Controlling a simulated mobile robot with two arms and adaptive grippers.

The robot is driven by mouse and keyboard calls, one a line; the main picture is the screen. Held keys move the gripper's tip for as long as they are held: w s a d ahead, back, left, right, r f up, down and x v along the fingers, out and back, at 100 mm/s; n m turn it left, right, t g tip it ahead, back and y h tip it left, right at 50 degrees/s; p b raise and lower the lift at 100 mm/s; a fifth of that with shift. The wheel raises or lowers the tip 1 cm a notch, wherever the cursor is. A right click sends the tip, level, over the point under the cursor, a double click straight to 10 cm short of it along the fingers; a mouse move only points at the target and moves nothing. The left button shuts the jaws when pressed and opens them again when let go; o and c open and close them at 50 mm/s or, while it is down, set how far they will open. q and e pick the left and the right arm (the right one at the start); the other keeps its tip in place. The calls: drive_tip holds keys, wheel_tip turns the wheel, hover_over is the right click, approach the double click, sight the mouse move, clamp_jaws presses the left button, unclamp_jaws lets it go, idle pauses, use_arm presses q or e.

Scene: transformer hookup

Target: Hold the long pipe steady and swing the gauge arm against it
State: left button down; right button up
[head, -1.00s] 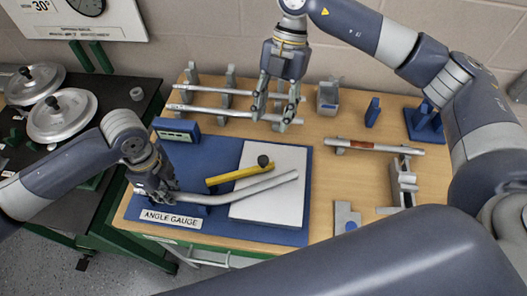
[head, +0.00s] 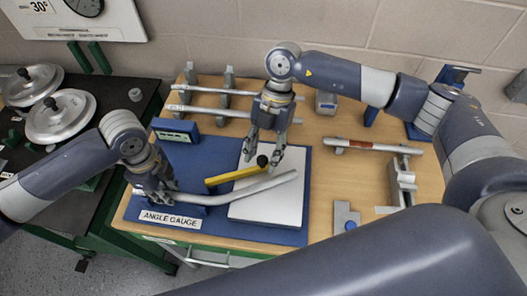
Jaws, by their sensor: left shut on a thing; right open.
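The long grey pipe (head: 262,187) lies bent across the angle gauge, its right end over the white plate (head: 285,207). My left gripper (head: 172,192) is shut on the pipe's left end. The yellow gauge arm (head: 230,177) lies just behind the pipe, at a slight angle to it, with a black knob (head: 262,161) at its right end. My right gripper (head: 262,153) is open, pointing down over the knob, its fingers on either side of it. Whether the fingers touch the knob is hard to tell.
The blue gauge base (head: 205,152) carries the "ANGLE GAUGE" label (head: 170,219). Metal rods (head: 208,111) rest on grey stands behind. A rod with a copper-coloured band (head: 370,146) and a grey clamp-like fixture (head: 402,182) stand to the right. Pot-like lids (head: 62,115) sit at left.

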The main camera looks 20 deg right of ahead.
clamp_jaws()
drive_tip(key=shift+s+m+y, duration=0.3)
drive_tip(key=shift+s+m, duration=0.6)
drive_tip(key=shift+s, duration=0.25)
drive_tip(key=shift+a, duration=0.1)
unclamp_jaws()
drive_tip(key=shift+w+r, duration=0.1)
drive_tip(key=shift+r, duration=0.05)
drive_tip(key=v, duration=1.1)
drive_tip(key=shift+r, duration=0.45)
